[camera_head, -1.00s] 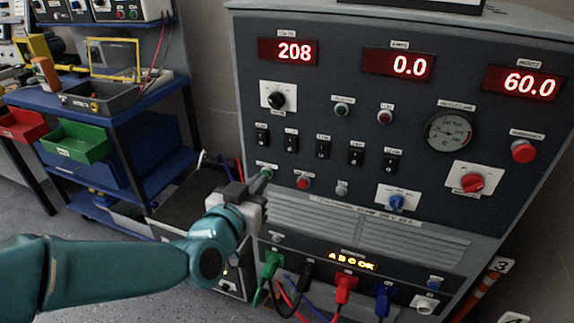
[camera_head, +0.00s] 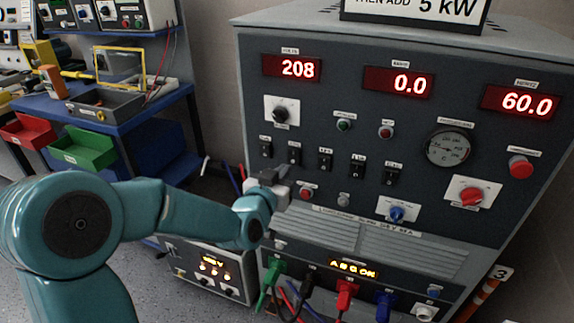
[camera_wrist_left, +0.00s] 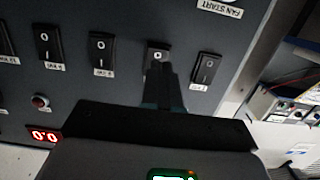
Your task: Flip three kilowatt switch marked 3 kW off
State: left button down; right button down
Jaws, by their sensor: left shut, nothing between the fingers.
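A row of black rocker switches runs across the dark panel in the head view; the middle one (camera_head: 325,161) is clear of my arm. Their small labels are hard to read there. In the wrist view the row appears upside down, and the label under the middle switch (camera_wrist_left: 103,50) looks like 3 kW, though blurred. My left gripper (camera_head: 270,180) is shut and empty at the panel's left side, below the left switches. In the wrist view its fingertips (camera_wrist_left: 160,68) overlap the lower part of a switch (camera_wrist_left: 157,55) beside the middle one; contact cannot be told. My right gripper is not in view.
The panel also has a red button (camera_head: 520,167), a red knob (camera_head: 470,196) and a blue knob (camera_head: 397,214). Coloured cable plugs (camera_head: 347,290) sit below. A blue cart (camera_head: 140,110) with bins stands at left. A sign (camera_head: 415,10) stands on top.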

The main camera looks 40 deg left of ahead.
aim_at(292, 162)
pick_arm(q)
jog(key=shift+x, duration=1.55)
